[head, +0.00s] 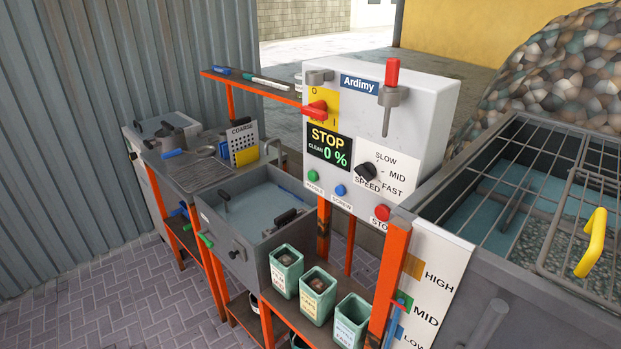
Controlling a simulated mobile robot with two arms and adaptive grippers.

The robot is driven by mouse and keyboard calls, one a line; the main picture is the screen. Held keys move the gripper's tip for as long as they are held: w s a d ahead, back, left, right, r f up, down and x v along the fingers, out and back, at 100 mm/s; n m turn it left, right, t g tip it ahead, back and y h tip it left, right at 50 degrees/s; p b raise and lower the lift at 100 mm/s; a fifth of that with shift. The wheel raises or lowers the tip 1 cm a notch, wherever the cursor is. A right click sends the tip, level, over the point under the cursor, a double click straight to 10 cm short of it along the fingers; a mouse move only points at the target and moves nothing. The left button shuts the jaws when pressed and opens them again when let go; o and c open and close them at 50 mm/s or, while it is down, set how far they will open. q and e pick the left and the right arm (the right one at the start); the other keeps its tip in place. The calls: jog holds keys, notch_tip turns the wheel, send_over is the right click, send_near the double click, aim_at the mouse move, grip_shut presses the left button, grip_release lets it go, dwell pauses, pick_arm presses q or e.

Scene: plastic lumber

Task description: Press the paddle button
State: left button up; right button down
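The paddle button is a small green round button (313,176) at the lower left of the white control box (430,95). A small label under it appears to read PADDLE. To its right are a blue button (340,191) labelled SCREW and a red stop button (382,213). The display (329,148) above reads STOP, CLEAN 0 %. A red rotary switch (315,110) sits on a yellow plate, and a black speed knob (367,171) sits beside SLOW, MID and FAST. Neither of my grippers shows in the head view.
Orange posts (393,260) carry the box. Below stand several pale green bins (287,272). A grey water basin (265,245) is at left, and a tank with a wire grid (535,160) and yellow handle (592,243) at right. The space before the buttons looks clear.

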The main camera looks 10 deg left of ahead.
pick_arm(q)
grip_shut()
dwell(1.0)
